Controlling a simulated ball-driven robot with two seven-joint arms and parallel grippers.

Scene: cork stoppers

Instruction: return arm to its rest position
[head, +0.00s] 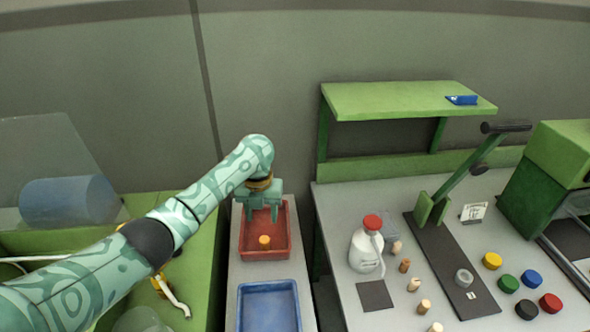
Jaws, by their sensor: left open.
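My left arm reaches in from the left side of the head view. Its left gripper (261,217) points down over the red tray (286,240) on the narrow grey stand. The gripper is open, with its two fingers apart and nothing between them. A small orange-tan cork stopper (264,242) sits in the red tray, just below and in front of the fingers. I cannot tell the exact height of the fingertips above the tray floor. My right arm and gripper are not in this view.
A blue tray (268,290) stands in front of the red one. Right, a grey table holds a white bottle (364,250), several corks (414,285), a lever press (459,190) and several coloured caps (492,261). A green shelf (400,100) rises behind. Left, a green bench holds a blue cylinder (65,202).

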